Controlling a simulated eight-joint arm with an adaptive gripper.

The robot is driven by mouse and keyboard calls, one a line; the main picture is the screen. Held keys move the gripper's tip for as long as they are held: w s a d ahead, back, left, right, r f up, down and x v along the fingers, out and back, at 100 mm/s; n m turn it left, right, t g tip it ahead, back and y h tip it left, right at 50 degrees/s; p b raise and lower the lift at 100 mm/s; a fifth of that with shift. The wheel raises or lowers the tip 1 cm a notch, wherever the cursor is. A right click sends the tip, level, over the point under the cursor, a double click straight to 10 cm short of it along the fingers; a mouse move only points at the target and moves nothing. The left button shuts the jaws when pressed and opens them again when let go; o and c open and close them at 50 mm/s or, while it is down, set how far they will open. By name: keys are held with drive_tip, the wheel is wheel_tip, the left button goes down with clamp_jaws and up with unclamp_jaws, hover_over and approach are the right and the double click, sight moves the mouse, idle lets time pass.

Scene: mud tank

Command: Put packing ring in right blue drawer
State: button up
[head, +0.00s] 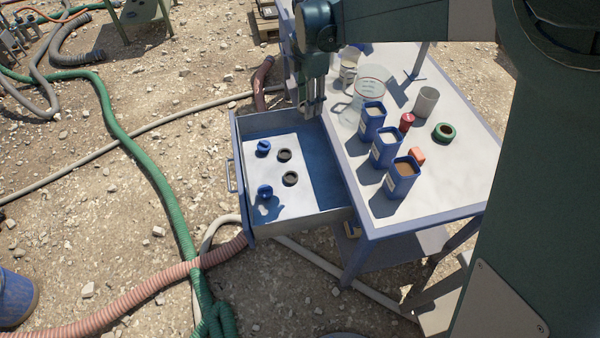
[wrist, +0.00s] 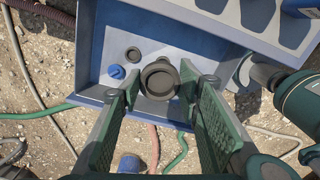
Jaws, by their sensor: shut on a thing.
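The blue drawer (head: 240,150) stands open, pulled out to the left of the table, with a pale liner inside. Two blue knob-like pieces (head: 264,148) and two dark rings (head: 284,155) lie on the liner. My gripper (head: 315,110) is over the drawer's far right part, beside the table edge. In the wrist view, my gripper (wrist: 157,82) is shut on a dark packing ring (wrist: 160,64), which shows large between the fingertips with the drawer (wrist: 86,50) below. A smaller dark ring (wrist: 134,53) and a blue piece (wrist: 116,71) lie in the drawer. The held ring is not discernible in the head view.
Three blue open containers (head: 386,148), a clear beaker (head: 370,85), a grey cup (head: 425,102), a green roll (head: 443,132) and small red items (head: 407,122) stand on the table (head: 450,185). The drawer's right part has bare floor. Hoses (head: 150,160) run over the gravel.

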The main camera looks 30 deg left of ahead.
drive_tip(key=s+a+n+b, duration=0.2)
drive_tip(key=s+a+n, duration=0.2)
drive_tip(key=s+a, duration=0.8)
hover_over(262, 171)
wheel_tip(262, 171, down, 22)
drive_tip(key=shift+d+f, duration=0.1)
drive_tip(key=shift+f, duration=0.1)
drive_tip(key=shift+f+b, duration=0.6)
drive_tip(key=shift+f, duration=2.45)
drive_tip(key=shift+f+b, duration=0.45)
drive_tip(key=shift+f, duration=1.4)
drive_tip(key=shift+f, duration=0.2)
